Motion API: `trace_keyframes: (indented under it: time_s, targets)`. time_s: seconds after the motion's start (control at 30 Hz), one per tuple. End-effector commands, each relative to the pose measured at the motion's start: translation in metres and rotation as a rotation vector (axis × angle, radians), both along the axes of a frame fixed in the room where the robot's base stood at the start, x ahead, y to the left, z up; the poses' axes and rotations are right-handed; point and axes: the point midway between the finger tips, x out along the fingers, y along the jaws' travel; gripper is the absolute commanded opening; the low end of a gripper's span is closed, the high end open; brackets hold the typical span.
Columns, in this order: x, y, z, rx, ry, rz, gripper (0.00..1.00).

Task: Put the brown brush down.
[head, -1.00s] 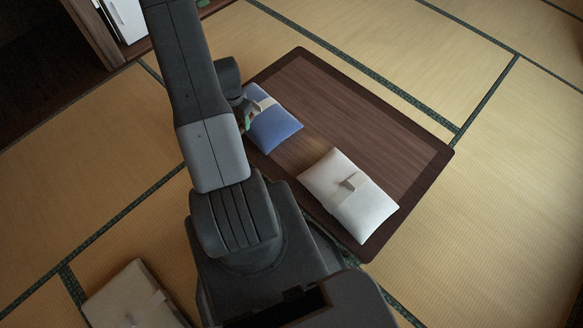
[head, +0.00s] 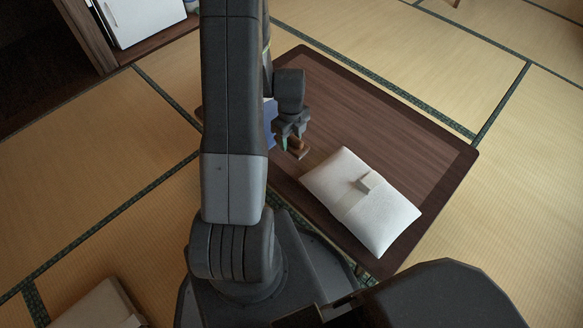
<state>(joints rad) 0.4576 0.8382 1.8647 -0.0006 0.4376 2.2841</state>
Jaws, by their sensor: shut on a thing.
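The brown brush (head: 298,147) is in the jaws of my gripper (head: 290,139) in the head view. My gripper is shut on it and points down over the dark wooden table (head: 420,145). The brush is just left of the white cushion's upper left corner. I cannot tell whether the brush touches the table top.
A white cushion (head: 380,212) with a band and a small tab lies on the table's near side. A blue cushion (head: 270,122) is mostly hidden behind my arm.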

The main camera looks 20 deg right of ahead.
Motion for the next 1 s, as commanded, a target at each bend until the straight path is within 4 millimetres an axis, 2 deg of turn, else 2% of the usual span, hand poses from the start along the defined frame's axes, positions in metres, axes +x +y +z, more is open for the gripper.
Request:
trace_keyframes:
  time_s: [0.2, 0.47, 0.67, 1.0]
  targets:
    - [-0.002, 0.0, -0.044, 0.003, 0.004, -0.011, 0.22]
    - [-0.001, 0.0, -0.066, 0.001, 0.003, -0.009, 0.22]
    - [-0.001, 0.0, -0.095, 0.001, 0.003, -0.008, 0.22]
    - [-0.001, 0.0, -0.099, 0.001, 0.001, -0.008, 0.22]
